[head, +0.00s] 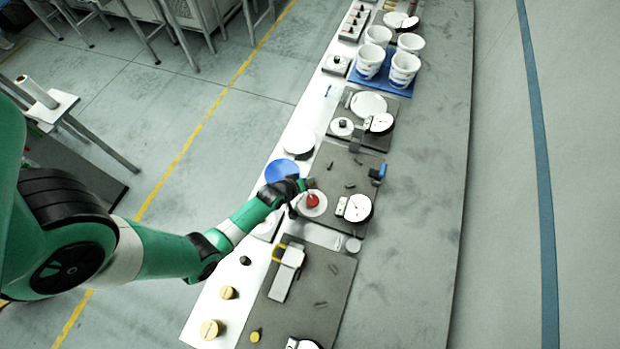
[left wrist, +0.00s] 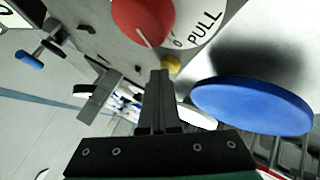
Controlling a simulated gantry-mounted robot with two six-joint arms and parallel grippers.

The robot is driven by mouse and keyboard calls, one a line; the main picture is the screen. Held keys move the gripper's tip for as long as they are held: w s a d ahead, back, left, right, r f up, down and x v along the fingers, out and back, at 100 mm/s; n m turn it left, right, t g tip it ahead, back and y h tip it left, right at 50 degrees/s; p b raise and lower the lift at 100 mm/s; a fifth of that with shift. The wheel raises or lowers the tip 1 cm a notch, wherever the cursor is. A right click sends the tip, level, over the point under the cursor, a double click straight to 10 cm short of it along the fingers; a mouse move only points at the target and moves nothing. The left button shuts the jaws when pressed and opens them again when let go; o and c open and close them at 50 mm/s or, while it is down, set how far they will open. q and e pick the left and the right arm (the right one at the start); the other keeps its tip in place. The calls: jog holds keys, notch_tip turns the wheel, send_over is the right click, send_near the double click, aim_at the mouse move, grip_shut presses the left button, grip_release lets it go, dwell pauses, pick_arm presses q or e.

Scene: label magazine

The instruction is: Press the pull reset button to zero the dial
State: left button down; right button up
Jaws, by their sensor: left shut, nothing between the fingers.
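The red reset button (head: 312,200) sits on a round white plate (head: 318,210) on a grey panel.
A blue disc (head: 281,171) lies just left of my gripper, also large in the left wrist view (left wrist: 250,105). A blue-ended fixture (head: 378,172) stands at the panel's right edge. Another dial (head: 381,123) and white tubs (head: 370,62) stand farther up the bench. The bench's right strip is clear.

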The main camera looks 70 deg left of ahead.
pick_arm(q)
jog(key=shift+r+p, duration=0.85)
jog(key=shift+r, duration=0.05)
notch_tip(320, 180, up, 5)
jog(key=p, duration=0.4)
jog(key=shift+p, duration=0.35)
